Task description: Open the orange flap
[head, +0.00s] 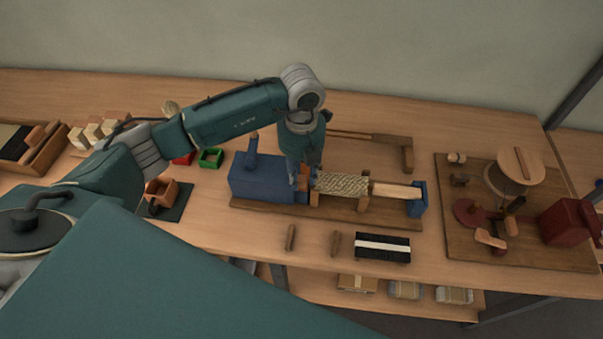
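An orange-brown piece (304,171), which looks like the orange flap, shows at the right end of the blue machine housing (257,180). It is small and partly covered by my gripper, so I cannot tell how far open it stands. My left gripper (301,183) points down from above, right at this piece, with its fingers in front of it. The fingers are too small and overlapped to tell whether they are open or shut, or whether they touch the flap. My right gripper is out of view.
A wooden board with a spool (514,171) stands at the right. A black brush block (383,247) lies in front. Small coloured bins (210,158) stand at the left.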

